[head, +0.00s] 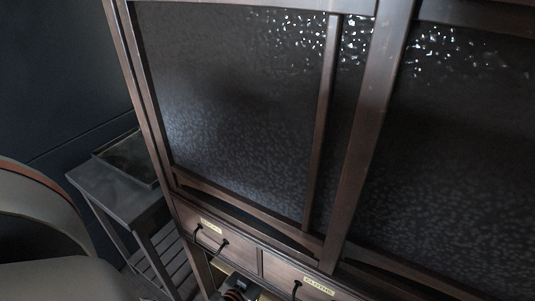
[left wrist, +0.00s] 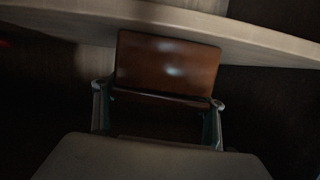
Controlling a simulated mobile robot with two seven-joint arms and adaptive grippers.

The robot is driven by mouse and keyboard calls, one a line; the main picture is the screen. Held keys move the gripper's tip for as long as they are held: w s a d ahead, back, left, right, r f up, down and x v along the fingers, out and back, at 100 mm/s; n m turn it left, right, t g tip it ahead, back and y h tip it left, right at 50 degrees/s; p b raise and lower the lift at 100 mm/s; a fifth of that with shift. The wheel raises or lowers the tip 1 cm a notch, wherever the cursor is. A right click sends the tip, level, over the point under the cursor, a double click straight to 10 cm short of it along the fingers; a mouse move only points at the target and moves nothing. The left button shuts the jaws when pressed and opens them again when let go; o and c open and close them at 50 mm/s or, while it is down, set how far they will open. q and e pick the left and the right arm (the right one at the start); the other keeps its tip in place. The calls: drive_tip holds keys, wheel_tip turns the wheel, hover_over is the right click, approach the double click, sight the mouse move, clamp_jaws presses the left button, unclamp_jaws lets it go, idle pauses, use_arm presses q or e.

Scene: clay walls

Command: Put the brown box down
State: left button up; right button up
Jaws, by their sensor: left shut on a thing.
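The brown box (left wrist: 168,62) shows in the left wrist view, with a reddish-brown, slightly shiny face. My left gripper (left wrist: 159,106) has one finger at each lower side of the box and is shut on it. The box's underside and far side are hidden. I cannot make out the box in the head view. My right gripper is in neither view.
A tall dark wooden cabinet (head: 350,130) with textured glass panels and labelled drawers (head: 215,240) fills the head view. A grey side table (head: 110,187) with a dark tray (head: 130,158) stands left of it. A pale curved surface (left wrist: 260,42) crosses behind the box.

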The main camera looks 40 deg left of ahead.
use_arm(q)
drive_tip(key=shift+w+r, duration=0.2)
drive_tip(key=shift+r, duration=0.05)
drive_tip(key=shift+f, duration=0.25)
drive_tip(key=o, duration=1.9)
drive_tip(key=shift+s, duration=0.1)
drive_tip(key=shift+r, duration=0.1)
